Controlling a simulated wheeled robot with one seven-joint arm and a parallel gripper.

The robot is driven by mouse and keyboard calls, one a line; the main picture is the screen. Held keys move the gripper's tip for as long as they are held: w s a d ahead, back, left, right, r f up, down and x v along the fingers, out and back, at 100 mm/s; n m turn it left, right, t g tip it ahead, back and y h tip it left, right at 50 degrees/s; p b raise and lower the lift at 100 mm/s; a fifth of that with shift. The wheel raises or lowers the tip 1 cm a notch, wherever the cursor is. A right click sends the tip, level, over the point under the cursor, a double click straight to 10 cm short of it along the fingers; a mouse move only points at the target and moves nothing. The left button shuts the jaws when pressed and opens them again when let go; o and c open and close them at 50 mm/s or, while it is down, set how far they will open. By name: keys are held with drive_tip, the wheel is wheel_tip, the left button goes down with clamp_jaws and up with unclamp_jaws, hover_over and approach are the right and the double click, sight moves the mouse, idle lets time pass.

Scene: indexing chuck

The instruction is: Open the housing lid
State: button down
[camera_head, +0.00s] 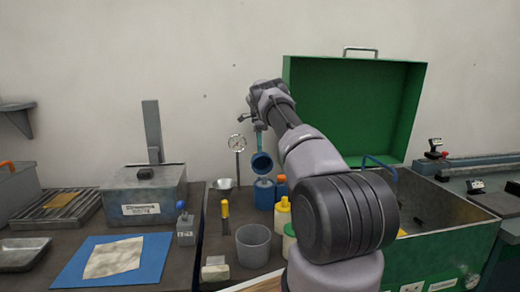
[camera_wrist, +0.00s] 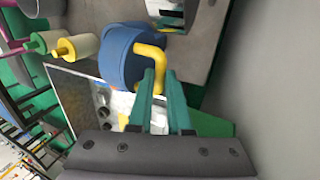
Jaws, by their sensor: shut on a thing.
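My gripper (camera_head: 259,131) is in the air above the middle of the bench. In the wrist view its teal fingers (camera_wrist: 164,80) are shut on the yellow handle (camera_wrist: 152,52) of a blue cup-like piece (camera_wrist: 124,58). In the head view this blue piece (camera_head: 262,163) hangs just under the fingers, tilted. A grey box with a closed lid (camera_head: 144,174) and a white label stands at the left, apart from my gripper. A green chest at the right has its green lid (camera_head: 350,105) standing open. Which of these is the housing, I cannot tell.
A blue jar (camera_head: 264,194) stands below the held piece, beside yellow-topped bottles (camera_head: 282,212). A grey cup (camera_head: 253,246), a yellow-handled tool (camera_head: 225,215) and a steel bowl (camera_head: 223,186) stand nearby. A blue mat (camera_head: 75,266) lies at the left. My arm hides part of the chest.

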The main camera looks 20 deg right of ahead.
drive_tip(key=shift+w+d+f, duration=0.1)
drive_tip(key=shift+w, duration=0.2)
idle(0.4)
drive_tip(key=c, duration=0.8)
unclamp_jaws()
drive_tip(key=shift+c, duration=0.2)
